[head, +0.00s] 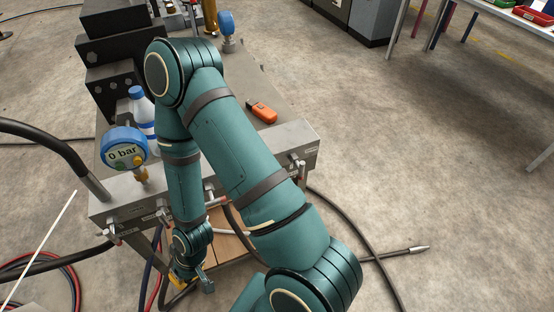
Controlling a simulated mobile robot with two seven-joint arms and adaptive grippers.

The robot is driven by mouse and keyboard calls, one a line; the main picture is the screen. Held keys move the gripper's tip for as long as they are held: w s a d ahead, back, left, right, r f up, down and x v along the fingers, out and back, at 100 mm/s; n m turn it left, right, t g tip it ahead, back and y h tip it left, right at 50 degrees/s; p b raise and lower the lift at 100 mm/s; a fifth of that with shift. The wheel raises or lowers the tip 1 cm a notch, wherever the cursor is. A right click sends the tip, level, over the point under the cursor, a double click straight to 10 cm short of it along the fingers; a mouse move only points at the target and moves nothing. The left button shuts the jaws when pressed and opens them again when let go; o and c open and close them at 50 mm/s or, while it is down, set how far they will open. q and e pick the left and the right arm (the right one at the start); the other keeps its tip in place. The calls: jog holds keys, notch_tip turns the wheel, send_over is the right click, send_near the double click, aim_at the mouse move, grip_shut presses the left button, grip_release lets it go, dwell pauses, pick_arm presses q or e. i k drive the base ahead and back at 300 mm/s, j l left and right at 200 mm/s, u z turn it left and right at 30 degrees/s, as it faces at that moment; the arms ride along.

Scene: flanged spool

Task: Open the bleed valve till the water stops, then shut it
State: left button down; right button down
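A grey manifold block (130,200) runs along the front edge of the bench. A blue round gauge (124,147) on the block reads 0 bar. My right gripper (192,284) is low in front of the block, pointing down, partly hidden by its own wrist. I cannot make out its fingers or any water. My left gripper is out of view.
A bottle with a blue cap (136,92) stands behind the gauge, partly hidden by my arm. An orange handheld device (262,111) lies on the bench top. Black hoses (45,140) run left and across the floor. A hose lance (405,251) lies at right.

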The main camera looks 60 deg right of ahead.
aim_at(300, 165)
jog(key=z, duration=2.15)
